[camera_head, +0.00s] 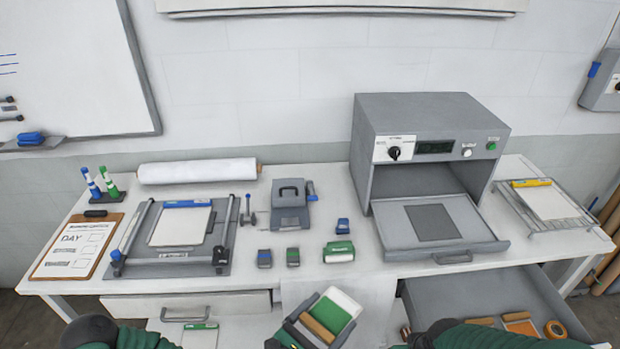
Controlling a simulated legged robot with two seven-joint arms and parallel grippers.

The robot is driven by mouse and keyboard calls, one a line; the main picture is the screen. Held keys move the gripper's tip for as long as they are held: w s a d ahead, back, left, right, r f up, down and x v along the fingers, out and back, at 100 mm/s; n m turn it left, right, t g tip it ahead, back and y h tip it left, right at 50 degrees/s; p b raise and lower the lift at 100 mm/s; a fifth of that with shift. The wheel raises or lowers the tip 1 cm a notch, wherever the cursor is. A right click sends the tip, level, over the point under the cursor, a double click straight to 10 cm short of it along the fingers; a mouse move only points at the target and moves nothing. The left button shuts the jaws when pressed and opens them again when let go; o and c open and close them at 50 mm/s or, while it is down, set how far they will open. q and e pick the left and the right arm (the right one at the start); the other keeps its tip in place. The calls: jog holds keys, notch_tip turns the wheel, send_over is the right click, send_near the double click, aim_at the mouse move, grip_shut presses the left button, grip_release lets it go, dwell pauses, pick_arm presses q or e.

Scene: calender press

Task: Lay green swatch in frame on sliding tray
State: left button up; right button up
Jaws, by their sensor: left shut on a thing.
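My left gripper (318,322) is at the bottom centre, in front of the table, shut on a flat piece with a green face (327,315) and a white border, the green swatch. The swatch is tilted and partly hidden by the jaws. The sliding tray (397,225) is pulled out from the grey press (450,125), to the upper right of the gripper. A dark grey square (432,221), the marked frame area, lies bare on the tray. My right gripper is not in view.
A paper trimmer (222,253), small blue, grey and green blocks (339,251) and a stapler-like grey device (290,210) stand on the table. A wire rack (560,208) is at right. Open drawers (520,300) jut out below the table front. The table between blocks and tray is mostly clear.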

pick_arm(q)
jog(key=w+a+n+t+y, duration=0.1)
jog(key=a+n+y, duration=0.3)
jog(key=a, duration=0.8)
jog(key=w+a+r+n+t+y, duration=0.1)
jog(key=w+a+n+t+y, duration=0.1)
jog(key=a+y, duration=0.6)
jog(key=a+n+t, duration=0.1)
jog(key=a+n, duration=0.1)
jog(key=a, duration=0.3)
jog(key=shift+w+n, duration=0.15)
jog(key=shift+n, duration=0.15)
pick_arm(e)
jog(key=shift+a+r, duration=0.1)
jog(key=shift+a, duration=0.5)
pick_arm(q)
jog(key=shift+d+r, duration=0.1)
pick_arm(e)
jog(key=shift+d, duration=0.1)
